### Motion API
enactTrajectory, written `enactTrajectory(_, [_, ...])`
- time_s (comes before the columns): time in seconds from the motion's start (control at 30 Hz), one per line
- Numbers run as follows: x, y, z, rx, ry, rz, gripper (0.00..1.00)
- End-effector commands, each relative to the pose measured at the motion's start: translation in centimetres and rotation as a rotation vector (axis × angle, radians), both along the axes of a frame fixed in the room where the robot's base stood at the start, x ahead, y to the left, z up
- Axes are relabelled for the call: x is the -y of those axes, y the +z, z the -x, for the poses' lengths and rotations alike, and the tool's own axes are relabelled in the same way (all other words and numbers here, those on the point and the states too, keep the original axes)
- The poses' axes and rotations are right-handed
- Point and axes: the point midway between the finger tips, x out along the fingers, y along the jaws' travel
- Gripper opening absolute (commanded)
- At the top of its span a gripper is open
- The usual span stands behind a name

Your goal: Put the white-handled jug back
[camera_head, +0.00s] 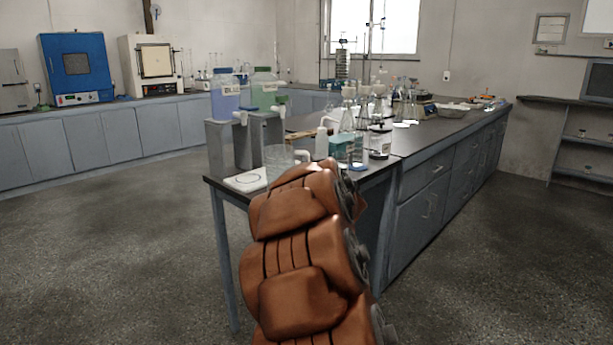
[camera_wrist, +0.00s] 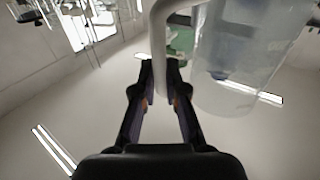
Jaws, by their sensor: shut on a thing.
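The clear jug (camera_wrist: 235,60) with a white handle (camera_wrist: 160,40) fills the upper right of the wrist view. My gripper (camera_wrist: 160,75) is shut on the handle, which passes between its fingertips. In the head view the jug (camera_head: 277,155) shows just above my arm, at the near end of the bench, with its handle on the right. My gripper is hidden behind my arm there. The arm also hides the jug's lower part, so I cannot tell whether it touches the bench.
A white pad with a ring mark (camera_head: 245,180) lies at the bench's near left corner. Blue (camera_head: 225,97) and green (camera_head: 264,92) tapped containers stand on grey stands behind it.

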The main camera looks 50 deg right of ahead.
Motion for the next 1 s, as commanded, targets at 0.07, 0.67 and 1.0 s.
enactTrajectory(0.07, [0.3, 0.1, -0.6, 0.003, 0.002, 0.003, 0.0])
enactTrajectory(0.67, [0.9, -3.6, -1.5, 0.002, 0.003, 0.002, 0.0])
enactTrajectory(1.0, [0.9, -3.6, -1.4, 0.003, 0.002, 0.001, 0.0])
